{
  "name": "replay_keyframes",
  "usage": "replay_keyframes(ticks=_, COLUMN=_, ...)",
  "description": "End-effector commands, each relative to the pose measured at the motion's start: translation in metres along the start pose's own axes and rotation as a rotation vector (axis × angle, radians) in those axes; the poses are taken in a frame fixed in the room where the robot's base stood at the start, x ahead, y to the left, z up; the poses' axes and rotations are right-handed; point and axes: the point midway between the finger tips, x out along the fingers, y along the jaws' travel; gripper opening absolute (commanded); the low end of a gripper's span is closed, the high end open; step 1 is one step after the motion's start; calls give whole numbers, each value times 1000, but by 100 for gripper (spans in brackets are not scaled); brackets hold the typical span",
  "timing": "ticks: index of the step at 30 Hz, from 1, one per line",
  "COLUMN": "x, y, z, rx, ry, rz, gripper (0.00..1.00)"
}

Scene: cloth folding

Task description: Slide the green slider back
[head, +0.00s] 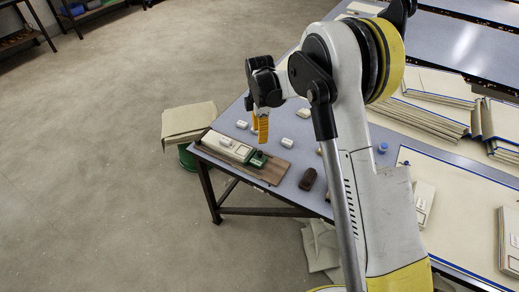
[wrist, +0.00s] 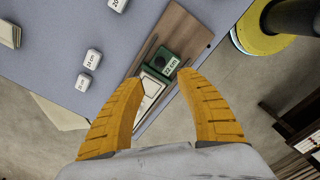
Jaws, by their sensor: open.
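The green slider (head: 256,159) sits on a brown wooden board (head: 272,172) near the corner of the blue-grey table. It has a dark knob on top. In the wrist view the green slider (wrist: 160,66) lies just beyond my fingertips, with a cream block (wrist: 150,92) beside it on the board (wrist: 184,32). My gripper (head: 261,140) is above the board in the head view. Its orange fingers (wrist: 157,82) are spread apart with nothing between them, and they appear apart from the slider. Part of the cream block is hidden behind the left finger in the wrist view.
Several small white labelled blocks (head: 288,142) lie on the table around the board. Folded cloths (head: 440,114) are stacked farther right. A green bin (head: 187,156) stands beyond the table corner.

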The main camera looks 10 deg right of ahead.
Motion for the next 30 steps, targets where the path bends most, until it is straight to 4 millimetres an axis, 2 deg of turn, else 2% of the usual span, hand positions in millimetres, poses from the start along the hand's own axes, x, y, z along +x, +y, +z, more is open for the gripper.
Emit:
replay_keyframes(ticks=15, x=91, y=0, z=0, rx=1, ry=0, rz=0, gripper=43)
replay_keyframes(ticks=21, x=105, y=0, z=0, rx=1, ry=0, rz=1, gripper=43)
replay_keyframes(ticks=29, x=105, y=0, z=0, rx=1, ry=0, rz=1, gripper=43)
replay_keyframes(ticks=30, x=105, y=0, z=0, rx=1, ry=0, rz=1, gripper=38)
